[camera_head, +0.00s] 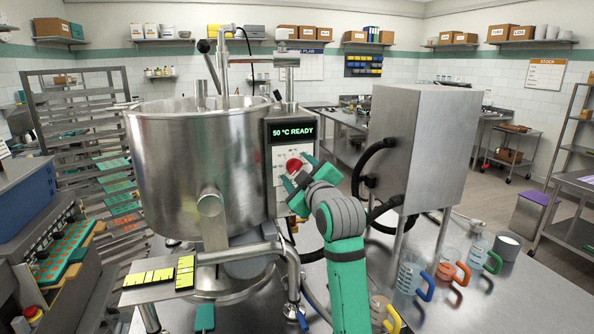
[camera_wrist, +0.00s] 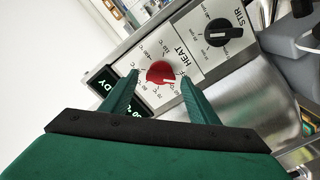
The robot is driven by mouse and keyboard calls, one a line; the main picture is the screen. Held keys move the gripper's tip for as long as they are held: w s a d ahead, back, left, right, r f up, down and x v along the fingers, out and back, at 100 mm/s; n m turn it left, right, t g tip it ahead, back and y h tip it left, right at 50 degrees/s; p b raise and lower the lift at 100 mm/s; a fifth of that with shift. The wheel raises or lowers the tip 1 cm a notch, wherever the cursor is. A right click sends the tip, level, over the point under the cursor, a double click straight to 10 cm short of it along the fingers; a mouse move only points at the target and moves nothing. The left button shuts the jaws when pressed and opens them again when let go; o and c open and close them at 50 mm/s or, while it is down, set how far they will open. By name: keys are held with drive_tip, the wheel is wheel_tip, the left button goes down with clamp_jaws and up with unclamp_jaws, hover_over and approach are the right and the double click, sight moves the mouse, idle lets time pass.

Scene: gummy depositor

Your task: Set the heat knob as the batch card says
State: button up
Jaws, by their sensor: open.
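The red heat knob (camera_head: 293,164) sits on the white control panel on the front of the steel kettle (camera_head: 190,150). The wrist view shows the knob (camera_wrist: 160,74) on a dial marked HEAT, with temperature marks around it. A pale pointer mark shows on its right side; the exact setting is hard to read. The green display (camera_head: 293,131) above it reads "50 °C READY". My green gripper (camera_head: 299,180) is open in front of the panel. In the wrist view its fingertips (camera_wrist: 158,80) stand on either side of the knob, with no clear contact. I cannot identify the batch card.
A black STIR knob (camera_wrist: 222,32) is beside the heat dial. A steel cabinet (camera_head: 425,145) with black hoses stands to the right. Jugs with coloured handles (camera_head: 410,275) stand on the steel table.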

drive_tip(key=shift+w+a, duration=0.15)
drive_tip(key=shift+w, duration=0.05)
drive_tip(key=c, duration=1.1)
drive_tip(key=shift+o, duration=0.3)
drive_tip(key=shift+m, duration=0.3)
